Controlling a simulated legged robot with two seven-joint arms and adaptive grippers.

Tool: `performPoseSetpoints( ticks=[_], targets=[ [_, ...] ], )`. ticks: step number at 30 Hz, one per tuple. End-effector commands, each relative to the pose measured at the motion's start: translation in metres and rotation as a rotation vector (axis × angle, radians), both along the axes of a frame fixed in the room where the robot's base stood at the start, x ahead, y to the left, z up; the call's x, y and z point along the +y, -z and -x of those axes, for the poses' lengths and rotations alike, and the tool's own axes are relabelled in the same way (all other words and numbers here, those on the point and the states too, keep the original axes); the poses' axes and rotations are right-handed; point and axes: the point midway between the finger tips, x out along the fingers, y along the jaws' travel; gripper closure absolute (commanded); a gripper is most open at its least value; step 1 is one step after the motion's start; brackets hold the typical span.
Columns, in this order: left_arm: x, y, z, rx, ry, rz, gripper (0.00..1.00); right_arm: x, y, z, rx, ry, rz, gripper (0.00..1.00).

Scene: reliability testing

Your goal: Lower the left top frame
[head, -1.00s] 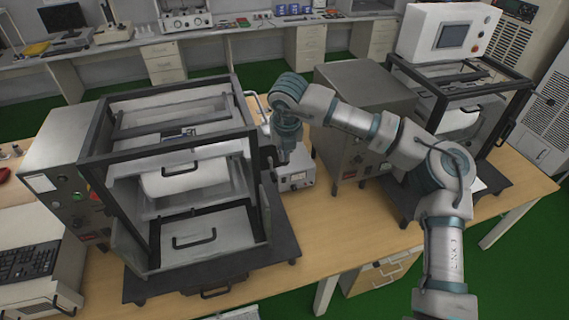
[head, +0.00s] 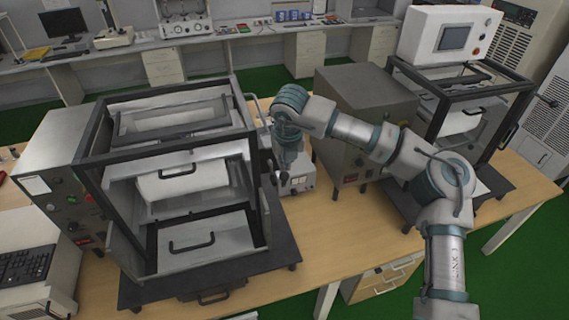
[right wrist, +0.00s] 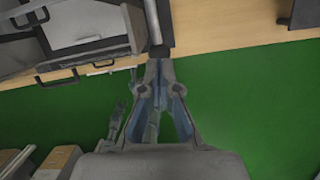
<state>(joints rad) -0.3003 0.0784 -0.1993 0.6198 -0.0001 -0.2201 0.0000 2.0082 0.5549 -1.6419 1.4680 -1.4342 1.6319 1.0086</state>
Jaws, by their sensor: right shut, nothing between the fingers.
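The left machine has a dark top frame (head: 160,95) of square bars, raised above a grey body. Under it are a white cylinder-like part (head: 175,183) with a black handle and a lower tray-like panel (head: 210,235) with another handle. My right gripper (head: 284,178) hangs pointing down just right of this frame. In the right wrist view my right gripper (right wrist: 158,62) has its fingertips together, with nothing between them. A grey rod with a dark knob (right wrist: 158,48) ends right at the fingertips; I cannot tell whether they touch. My left gripper is not in view.
A grey box unit (head: 365,105) and a second framed machine (head: 460,110) stand to the right on the wooden table (head: 330,235). A small white instrument (head: 297,180) sits behind my gripper. Green floor lies beyond the table's edge.

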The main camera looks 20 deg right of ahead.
Motion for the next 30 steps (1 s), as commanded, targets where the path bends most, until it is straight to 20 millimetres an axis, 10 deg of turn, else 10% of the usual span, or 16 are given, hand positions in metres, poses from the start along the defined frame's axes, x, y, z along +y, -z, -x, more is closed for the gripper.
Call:
performPoseSetpoints(
  ticks=[19,30],
  targets=[
    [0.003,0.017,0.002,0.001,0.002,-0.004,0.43,0.003,-0.015,0.03,-0.001,-0.001,-0.001,1.0],
    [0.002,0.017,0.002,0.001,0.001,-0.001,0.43,0.005,-0.083,0.046,-0.002,0.001,-0.001,1.0]
  ],
)
